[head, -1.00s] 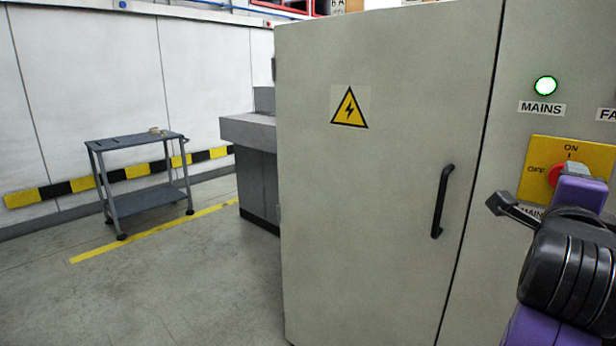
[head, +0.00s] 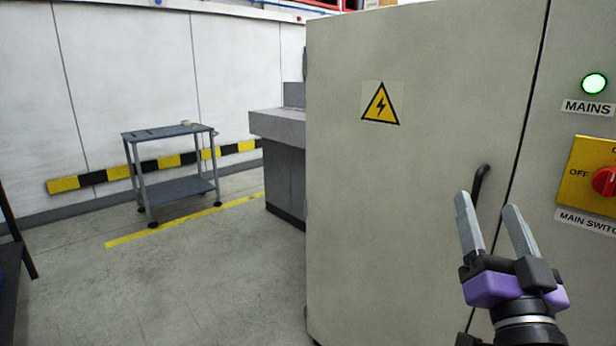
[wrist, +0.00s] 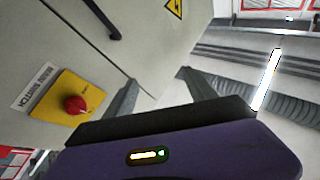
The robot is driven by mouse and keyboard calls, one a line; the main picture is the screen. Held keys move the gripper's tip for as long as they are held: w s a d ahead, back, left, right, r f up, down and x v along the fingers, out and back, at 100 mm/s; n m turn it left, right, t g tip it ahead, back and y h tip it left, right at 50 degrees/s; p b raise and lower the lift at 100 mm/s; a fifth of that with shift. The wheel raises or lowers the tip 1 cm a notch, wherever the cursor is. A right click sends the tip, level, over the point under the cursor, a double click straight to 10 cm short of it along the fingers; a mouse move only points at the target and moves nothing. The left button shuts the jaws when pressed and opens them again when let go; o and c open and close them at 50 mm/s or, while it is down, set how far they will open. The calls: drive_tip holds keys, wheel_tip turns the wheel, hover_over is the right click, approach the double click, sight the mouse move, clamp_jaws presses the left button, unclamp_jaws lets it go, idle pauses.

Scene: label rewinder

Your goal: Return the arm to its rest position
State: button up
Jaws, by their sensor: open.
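My gripper (head: 491,222) is at the lower right of the head view, fingers pointing up, open and empty. It appears in front of the grey cabinet door and covers the lower part of the black door handle (head: 481,178). In the wrist view my open fingers (wrist: 160,90) show nothing between them except background. The red main switch (head: 606,181) on its yellow plate (head: 575,191) is at the right edge of the head view. It also shows in the wrist view (wrist: 75,104), apart from my fingers.
The grey cabinet (head: 420,190) fills the right half of the head view, with a lit green MAINS lamp (head: 594,83). A grey machine bench (head: 282,125) stands left of it. A small trolley (head: 172,189) is by the far wall. The floor (head: 220,290) between is clear.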

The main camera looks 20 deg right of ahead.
drive_tip(key=s+a+f+n+t+y, duration=0.1)
drive_tip(key=s+a+f+n+y, duration=0.1)
drive_tip(key=a+f+n+y, duration=0.6)
drive_tip(key=s+a+f+g+y, duration=0.15)
drive_tip(key=s+a+f, duration=0.25)
drive_tip(key=s+f, duration=0.4)
drive_tip(key=s+a+f+n+g+y, duration=0.1)
drive_tip(key=s+a+f+g, duration=0.2)
drive_tip(key=s+f, duration=0.45)
drive_tip(key=s+a+f+g+y, duration=0.15)
drive_tip(key=s+a+f, duration=0.25)
drive_tip(key=s+f, duration=0.45)
wheel_tip(320, 180, up, 13)
drive_tip(key=s+p, duration=0.1)
drive_tip(key=p, duration=1.1)
drive_tip(key=shift+g+h+p, duration=0.3)
